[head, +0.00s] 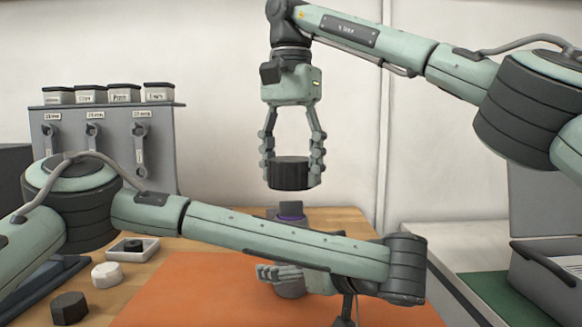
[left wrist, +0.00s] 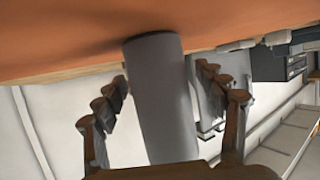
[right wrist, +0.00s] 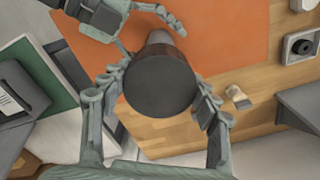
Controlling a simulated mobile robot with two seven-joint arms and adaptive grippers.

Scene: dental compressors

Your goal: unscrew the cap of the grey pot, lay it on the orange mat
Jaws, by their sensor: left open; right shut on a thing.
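The dark cap (head: 291,174) is between the fingers of my right gripper (head: 292,180), which is shut on it. It hangs in the air above the grey pot (head: 291,209), with a clear gap. The cap also fills the middle of the right wrist view (right wrist: 160,84). The pot stands upright on the orange mat (head: 190,285), a purple ring showing near its top. My left forearm hides its middle in the head view. My left gripper (head: 282,274) is open, its fingers on either side of the pot (left wrist: 162,105), with gaps visible in the left wrist view.
A black cap (head: 69,308), a white cap (head: 106,275) and a small tray (head: 134,256) with a black ring are left of the mat. A tool rack (head: 165,150) with wrenches and boxes stands behind. A grey bin (head: 550,275) is at the right. The mat's left part is clear.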

